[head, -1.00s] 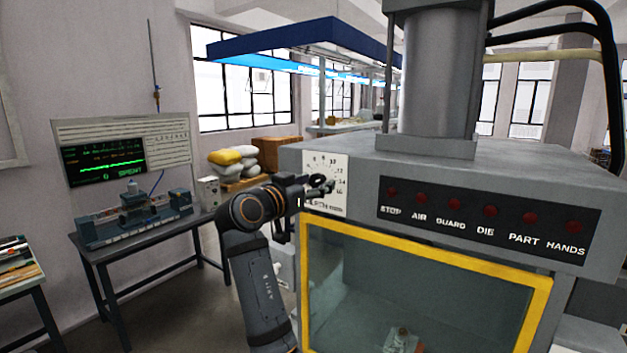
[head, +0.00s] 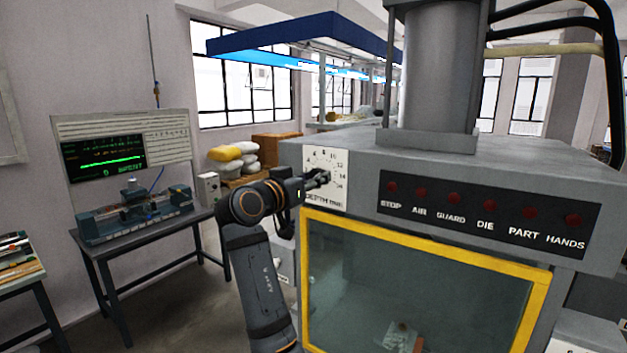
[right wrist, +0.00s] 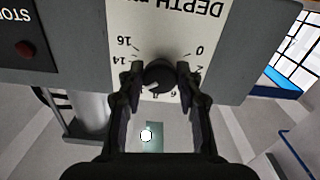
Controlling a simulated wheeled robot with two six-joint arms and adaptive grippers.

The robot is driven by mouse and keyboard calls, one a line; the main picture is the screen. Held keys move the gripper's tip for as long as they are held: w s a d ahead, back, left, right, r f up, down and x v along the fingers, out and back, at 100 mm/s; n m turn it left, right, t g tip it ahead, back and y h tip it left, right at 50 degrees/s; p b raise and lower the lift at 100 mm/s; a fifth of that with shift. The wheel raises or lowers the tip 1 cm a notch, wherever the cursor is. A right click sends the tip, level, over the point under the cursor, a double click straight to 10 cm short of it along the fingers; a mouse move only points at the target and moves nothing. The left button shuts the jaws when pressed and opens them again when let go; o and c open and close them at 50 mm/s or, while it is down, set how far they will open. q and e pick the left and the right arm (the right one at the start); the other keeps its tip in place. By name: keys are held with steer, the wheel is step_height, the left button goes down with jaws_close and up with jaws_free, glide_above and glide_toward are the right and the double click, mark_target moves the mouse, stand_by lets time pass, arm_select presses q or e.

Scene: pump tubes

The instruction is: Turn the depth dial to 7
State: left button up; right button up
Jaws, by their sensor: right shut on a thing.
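The depth dial is a dark round knob (right wrist: 158,77) on a white scale plate (head: 322,161) at the press's upper left front corner. The plate has printed numbers and the word DEPTH, upside down in the right wrist view. My right gripper (head: 321,178) is at the plate; in the right wrist view its fingers (right wrist: 159,74) close on both sides of the knob. A light mark shows on the knob, but I cannot tell exactly which number it points to. The gripper hides part of the plate in the head view. My left gripper is out of view.
Right of the plate is a black panel (head: 483,214) with several red lamps. Below is the yellow-framed guard window (head: 425,243). A bench (head: 150,232) with a test device and screen stands at left. The space in front of the plate is otherwise clear.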

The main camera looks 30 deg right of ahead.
steer(key=shift+r+n+p, duration=0.15)
steer(key=shift+n+p, duration=1.05)
steer(key=shift+n, duration=5.6)
steer(key=o, duration=1.2)
steer(key=shift+c, duration=0.2)
